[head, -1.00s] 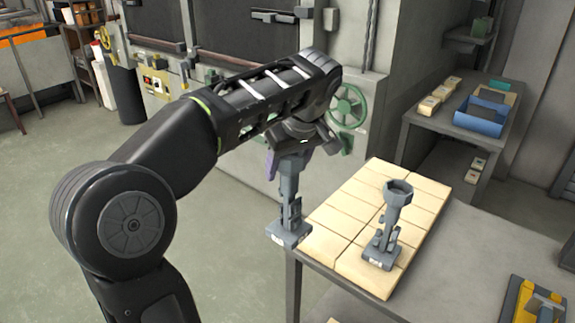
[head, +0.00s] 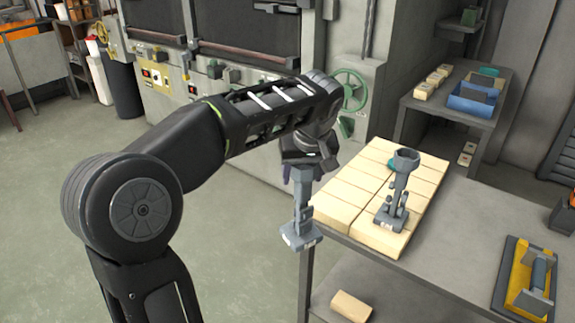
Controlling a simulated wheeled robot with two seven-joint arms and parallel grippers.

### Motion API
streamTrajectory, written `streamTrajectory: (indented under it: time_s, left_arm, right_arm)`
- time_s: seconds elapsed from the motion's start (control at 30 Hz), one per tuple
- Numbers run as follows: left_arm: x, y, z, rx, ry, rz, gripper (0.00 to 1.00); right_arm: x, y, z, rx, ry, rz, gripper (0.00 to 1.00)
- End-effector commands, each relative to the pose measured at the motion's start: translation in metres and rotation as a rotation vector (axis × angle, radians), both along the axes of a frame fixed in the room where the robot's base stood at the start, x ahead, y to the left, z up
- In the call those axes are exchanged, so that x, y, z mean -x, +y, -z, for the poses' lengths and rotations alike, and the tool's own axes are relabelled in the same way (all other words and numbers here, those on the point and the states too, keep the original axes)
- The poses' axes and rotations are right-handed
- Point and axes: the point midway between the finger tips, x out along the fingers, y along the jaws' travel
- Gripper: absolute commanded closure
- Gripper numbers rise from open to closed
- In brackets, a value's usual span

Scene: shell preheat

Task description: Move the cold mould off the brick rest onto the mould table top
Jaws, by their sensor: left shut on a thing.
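A grey mould with a flanged base (head: 302,215) hangs upright from my left gripper (head: 305,165), which is shut on its upper part. Its base shows at the left corner of the table, just off the pale brick rest (head: 335,205); I cannot tell its height. A second, similar grey mould (head: 399,190) with a cup-shaped top stands upright on the brick rest. No label tells which mould is cold. The bare grey mould table top (head: 450,235) extends right of the bricks. My right gripper is out of view.
A yellow and grey tool (head: 527,278) lies at the table's right. A teal thing (head: 391,167) is partly hidden behind the standing mould. A loose brick (head: 350,306) lies on the lower shelf. A side bench holds a blue tray (head: 478,103). The furnace wall stands behind.

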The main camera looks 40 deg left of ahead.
Motion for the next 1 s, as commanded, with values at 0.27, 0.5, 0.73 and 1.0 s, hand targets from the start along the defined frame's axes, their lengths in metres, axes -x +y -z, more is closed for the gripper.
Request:
streamTrajectory:
  time_s: [0.27, 0.5, 0.73, 1.0]
  left_arm:
    - [-0.024, -0.037, 0.05, -0.007, 0.004, 0.229, 1.0]
    - [-0.038, -0.085, 0.109, -0.012, 0.002, 0.462, 1.0]
    - [-0.034, -0.141, 0.172, -0.007, -0.004, 0.681, 1.0]
    - [-0.021, -0.177, 0.209, 0.005, -0.009, 0.808, 1.0]
  right_arm:
    - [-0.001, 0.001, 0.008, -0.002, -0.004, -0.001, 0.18]
    - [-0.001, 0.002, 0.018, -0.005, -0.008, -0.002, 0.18]
    - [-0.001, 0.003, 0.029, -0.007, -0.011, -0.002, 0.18]
    - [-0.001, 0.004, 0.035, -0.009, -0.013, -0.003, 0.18]
